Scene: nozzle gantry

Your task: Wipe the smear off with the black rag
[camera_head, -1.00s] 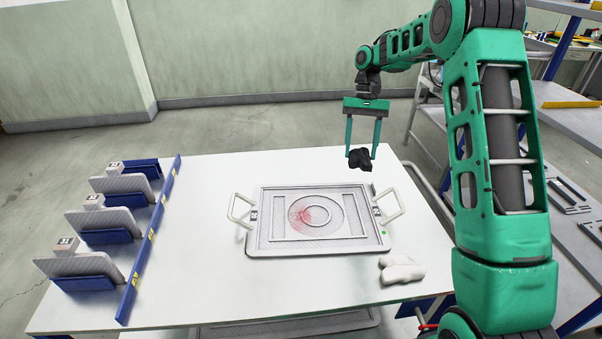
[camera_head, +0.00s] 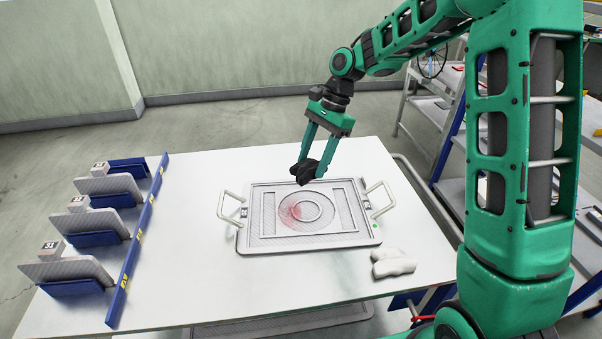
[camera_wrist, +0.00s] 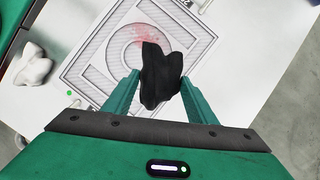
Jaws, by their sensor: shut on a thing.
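My gripper (camera_head: 318,160) is shut on the black rag (camera_head: 306,172) and holds it over the back part of the grey tray (camera_head: 262,242). The rag also hangs between my fingers in the wrist view (camera_wrist: 160,76). The red smear (camera_head: 291,211) lies on the tray, on the left side of its ring pattern, and shows in the wrist view (camera_wrist: 148,36) just beyond the rag. The rag looks raised above the tray. In the wrist view it hides part of the ring.
A white cloth (camera_head: 393,263) lies on the white table (camera_head: 190,260), right of the tray. The tray has two raised handles (camera_head: 379,196). A blue rack (camera_head: 137,245) with several upright plates stands at the left. Shelving stands behind my arm at the right.

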